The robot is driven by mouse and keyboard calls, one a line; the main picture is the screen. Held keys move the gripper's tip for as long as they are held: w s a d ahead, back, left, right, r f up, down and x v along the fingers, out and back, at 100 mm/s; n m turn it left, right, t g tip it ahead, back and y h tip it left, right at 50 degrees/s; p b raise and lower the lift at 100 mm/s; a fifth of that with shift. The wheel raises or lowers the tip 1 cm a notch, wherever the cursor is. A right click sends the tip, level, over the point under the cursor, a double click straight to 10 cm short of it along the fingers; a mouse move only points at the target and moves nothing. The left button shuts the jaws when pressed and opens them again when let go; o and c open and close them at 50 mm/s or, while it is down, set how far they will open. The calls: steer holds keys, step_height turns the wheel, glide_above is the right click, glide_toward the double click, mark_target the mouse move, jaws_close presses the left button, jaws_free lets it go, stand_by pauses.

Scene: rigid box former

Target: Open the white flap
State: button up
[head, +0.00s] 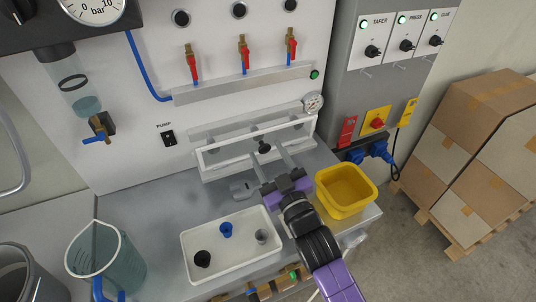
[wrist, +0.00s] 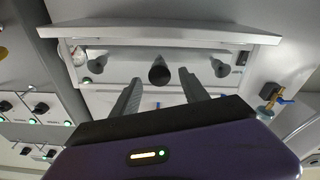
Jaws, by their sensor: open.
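The white flap (head: 222,165) is a wide, white-edged panel low on the white wall unit in the head view. It looks closed, though its exact tilt is hard to tell. A black knob (head: 264,146) sits near its middle. My gripper (head: 268,155) is open in front of the flap, with one finger on each side of the knob's line. In the wrist view, the flap (wrist: 120,60) shows beyond the fingers, and the dark round knob (wrist: 160,73) appears between the open fingertips (wrist: 160,82). I cannot tell whether the fingers touch anything.
A white tray (head: 190,245) with small cups lies on the bench left of my arm. A yellow bin (head: 346,190) stands close on the right. A clear jug (head: 105,255) is at the front left. Red-handled valves (head: 243,55) are above the flap.

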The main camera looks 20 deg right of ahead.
steer(key=s+f+b, duration=0.1)
steer(key=s, duration=0.6)
steer(key=shift+s+b, duration=0.15)
steer(key=shift+b, duration=0.15)
